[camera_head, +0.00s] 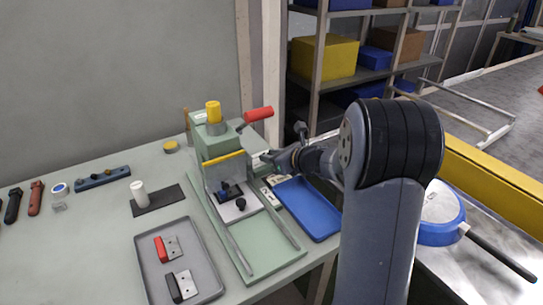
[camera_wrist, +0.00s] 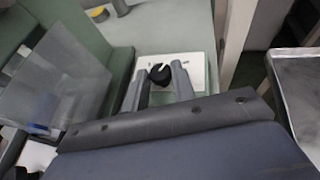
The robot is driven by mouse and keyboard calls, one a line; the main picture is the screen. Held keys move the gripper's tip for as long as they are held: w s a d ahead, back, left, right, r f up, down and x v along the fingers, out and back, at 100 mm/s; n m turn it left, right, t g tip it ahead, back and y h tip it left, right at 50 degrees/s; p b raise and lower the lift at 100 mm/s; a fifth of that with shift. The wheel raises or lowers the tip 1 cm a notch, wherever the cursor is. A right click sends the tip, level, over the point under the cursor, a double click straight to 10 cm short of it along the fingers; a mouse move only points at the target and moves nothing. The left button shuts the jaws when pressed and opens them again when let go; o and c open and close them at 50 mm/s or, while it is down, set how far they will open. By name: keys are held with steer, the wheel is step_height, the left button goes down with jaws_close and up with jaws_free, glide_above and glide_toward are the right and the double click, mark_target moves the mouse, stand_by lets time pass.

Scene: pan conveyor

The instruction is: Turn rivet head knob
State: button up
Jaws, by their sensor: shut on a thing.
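The rivet head knob (camera_wrist: 158,74) is a small black round knob on a white plate (camera_wrist: 197,63) in the wrist view. My gripper (camera_wrist: 160,77) has one finger on each side of the knob and is shut on it. In the head view, my gripper (camera_head: 273,160) reaches in from the right to the side of the green riveting machine (camera_head: 219,143). The knob is hidden there. The machine has a yellow top cap (camera_head: 213,112), a red-handled lever (camera_head: 258,114) and a clear guard (camera_head: 222,175), which also shows in the wrist view (camera_wrist: 60,80).
A blue tray (camera_head: 325,232) lies right of the machine, below my arm. A grey tray (camera_head: 150,275) holds a red and a black handle. A white cylinder stands on a dark mat (camera_head: 171,205). A blue pan (camera_head: 440,232) lies on the right beside a yellow rail (camera_head: 490,180).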

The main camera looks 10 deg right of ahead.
steer(key=shift+c, duration=1.2)
steer(key=shift+p, duration=0.3)
steer(key=shift+w+d+r+n+g+y+p, duration=0.15)
steer(key=shift+d+n+g+y+p, duration=0.05)
steer(key=shift+n+g+y+p, duration=0.7)
steer(key=n+g+y+p, duration=0.2)
steer(key=shift+w+d+n+p, duration=0.2)
steer(key=shift+n+p, duration=0.1)
steer(key=shift+p, duration=0.1)
steer(key=n+g+p, duration=0.1)
steer(key=n+g, duration=0.1)
steer(key=n+g+y+p, duration=0.1)
steer(key=g+p, duration=0.1)
steer(key=shift+w+d+n+y, duration=0.1)
steer(key=shift+w+n+y, duration=0.2)
steer(key=shift+w+n, duration=0.1)
steer(key=shift+w+n+g+y+p, duration=0.15)
steer(key=shift+n+g+p, duration=0.3)
steer(key=shift+n+g, duration=0.45)
steer(key=shift+w+n+g+y+p, duration=0.15)
steer(key=shift+n+g+p, duration=0.3)
steer(key=shift+n+g, duration=0.45)
steer(key=shift+g, duration=0.4)
